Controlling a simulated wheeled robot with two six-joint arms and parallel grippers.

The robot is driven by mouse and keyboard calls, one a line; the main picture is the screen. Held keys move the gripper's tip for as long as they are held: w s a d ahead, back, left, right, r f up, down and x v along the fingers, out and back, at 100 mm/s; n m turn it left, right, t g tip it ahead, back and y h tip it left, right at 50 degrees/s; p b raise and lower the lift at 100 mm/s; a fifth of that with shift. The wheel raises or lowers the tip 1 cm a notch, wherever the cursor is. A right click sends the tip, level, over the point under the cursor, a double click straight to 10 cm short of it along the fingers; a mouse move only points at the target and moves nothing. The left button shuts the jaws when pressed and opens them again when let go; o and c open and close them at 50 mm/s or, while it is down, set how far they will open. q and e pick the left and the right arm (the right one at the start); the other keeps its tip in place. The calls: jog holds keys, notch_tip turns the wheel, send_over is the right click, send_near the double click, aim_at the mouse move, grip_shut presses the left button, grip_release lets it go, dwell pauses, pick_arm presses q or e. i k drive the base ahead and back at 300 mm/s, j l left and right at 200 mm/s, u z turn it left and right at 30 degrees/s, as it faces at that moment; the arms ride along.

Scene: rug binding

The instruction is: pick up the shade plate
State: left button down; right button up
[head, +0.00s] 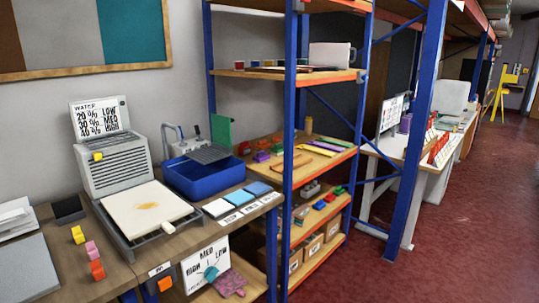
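No thing in the head view is plainly marked as the shade plate. Three small flat squares lie in a row at the right end of the bench: a white one (217,208), a light blue one (238,197) and a darker blue one (258,188). Small labels with unreadable print sit along the edge in front of them. A green upright plate (221,131) stands behind a blue bin (205,172). I cannot tell which of these is the shade plate. Neither of my grippers is in view.
A cream slab with an orange stain (147,207) lies on a grey tray before a box-shaped unit (117,160). Several small coloured blocks stand at left. Blue-posted shelves (290,140) rise right of the bench. Red floor (470,210) is open at right.

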aim_at(68, 205)
jog(key=u, duration=1.45)
jog(key=i+l, duration=0.05)
